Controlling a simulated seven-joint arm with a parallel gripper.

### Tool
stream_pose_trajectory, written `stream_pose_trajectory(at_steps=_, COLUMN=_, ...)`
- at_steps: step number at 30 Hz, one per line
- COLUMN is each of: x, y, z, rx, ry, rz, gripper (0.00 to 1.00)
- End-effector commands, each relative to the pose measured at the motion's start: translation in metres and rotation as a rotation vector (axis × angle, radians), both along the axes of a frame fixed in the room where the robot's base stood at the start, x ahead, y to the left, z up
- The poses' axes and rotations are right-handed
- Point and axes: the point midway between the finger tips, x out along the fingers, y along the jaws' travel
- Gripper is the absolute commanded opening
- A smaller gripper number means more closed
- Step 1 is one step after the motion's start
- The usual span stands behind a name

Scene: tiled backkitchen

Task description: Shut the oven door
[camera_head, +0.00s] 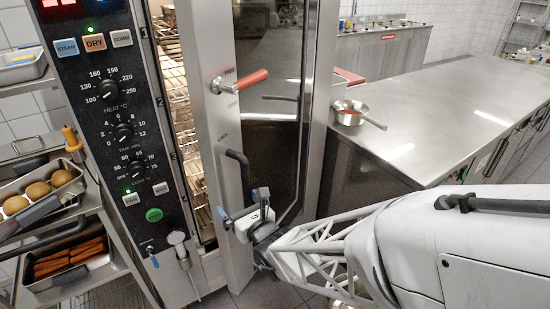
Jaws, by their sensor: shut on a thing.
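The oven door (225,115) stands partly open. Its glass panel and metal frame are swung out to the right of the oven's control panel (118,125). Through the gap on the left, the lit interior with wire racks (178,95) shows. A red-handled lever (240,82) sits on the upper door frame. A dark bar handle (240,172) runs down the door's left side. My gripper (250,210) is at the lower end of this bar handle, shut on it. The fingertips are small and partly hidden by the gripper body.
On the left, a rack holds a tray of round brown items (38,190) and a lower tray of orange sticks (68,258). A probe (180,250) hangs beside the door gap.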

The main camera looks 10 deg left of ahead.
Motion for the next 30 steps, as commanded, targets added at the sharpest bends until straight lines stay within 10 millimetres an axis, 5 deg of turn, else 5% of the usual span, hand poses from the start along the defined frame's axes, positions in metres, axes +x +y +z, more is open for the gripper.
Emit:
stream_pose_trajectory(at_steps=1, x=-0.0258, y=0.0088, z=-0.0127, rx=-0.017, ry=0.004, rz=0.052, gripper=0.82)
stream_pose_trajectory(at_steps=2, x=-0.0265, y=0.0084, z=-0.0128, rx=-0.018, ry=0.005, rz=0.052, gripper=0.76)
stream_pose_trajectory(at_steps=3, x=-0.0268, y=0.0086, z=-0.0123, rx=-0.018, ry=0.005, rz=0.052, gripper=0.42)
stream_pose_trajectory(at_steps=4, x=-0.0268, y=0.0084, z=-0.0122, rx=-0.018, ry=0.005, rz=0.051, gripper=0.34)
stream_pose_trajectory(at_steps=30, x=-0.0351, y=0.0047, z=-0.0108, rx=-0.017, ry=0.005, rz=0.040, gripper=0.34)
